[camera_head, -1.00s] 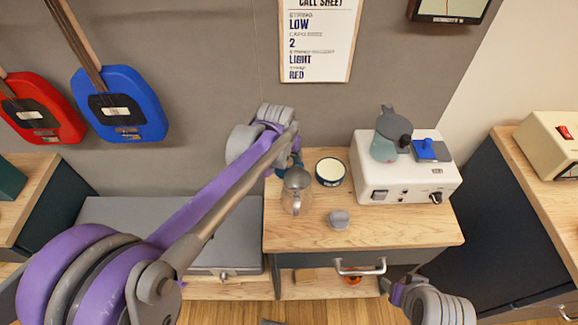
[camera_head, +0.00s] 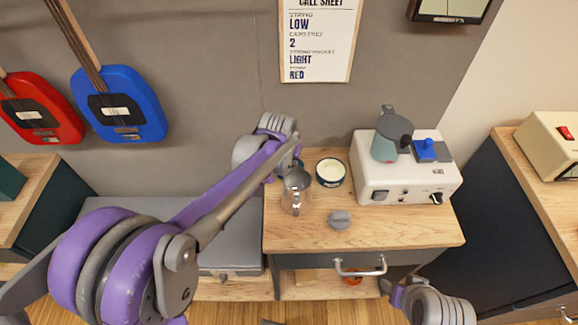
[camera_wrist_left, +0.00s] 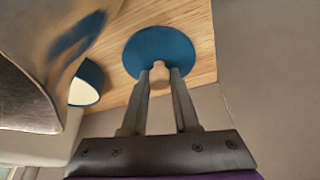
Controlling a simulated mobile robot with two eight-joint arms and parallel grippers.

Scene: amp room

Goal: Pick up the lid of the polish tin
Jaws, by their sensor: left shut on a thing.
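The lid is a round blue disc (camera_wrist_left: 160,50) with a small pale wooden knob, at the top centre of the left wrist view. My left gripper (camera_wrist_left: 163,75) is shut on the knob, with one finger on each side. I cannot tell whether the lid touches the wooden top. The open polish tin (camera_head: 331,172), dark blue with cream contents, stands on the cabinet beside the lid; it also shows in the left wrist view (camera_wrist_left: 86,84). In the head view my left arm mostly hides its gripper and the lid. My right gripper (camera_head: 393,288) is low in front of the cabinet, its fingers unclear.
A shiny metal and glass jug (camera_head: 297,192) stands close to my left gripper. A grey knob-like piece (camera_head: 339,219) lies nearer the front. The cabinet's front right top is clear.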

